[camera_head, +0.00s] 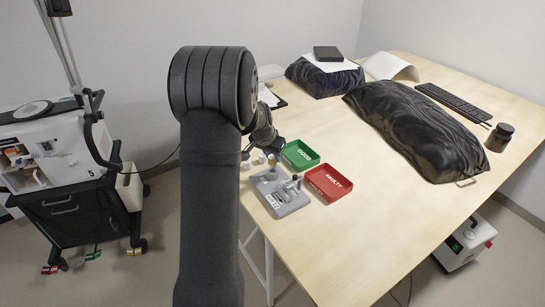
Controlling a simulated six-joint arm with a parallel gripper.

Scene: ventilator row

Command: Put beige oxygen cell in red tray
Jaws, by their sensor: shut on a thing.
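The red tray (318,178), marked FAULTY, sits on the wooden table to the right of a grey fixture and looks empty. My gripper (271,158) is small in view, partly hidden by my arm, just beyond the grey fixture and left of the green tray. It is shut on a small beige piece (271,161), which seems to be the beige oxygen cell; its outline is hard to make out. The gripper is behind and to the left of the red tray, apart from it.
A green tray (301,155) marked GOOD adjoins the red tray on its far side. The grey fixture (279,192) with metal parts stands at the near table edge. Black covered bulks (415,125) fill the back. Table to the right of the red tray is clear.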

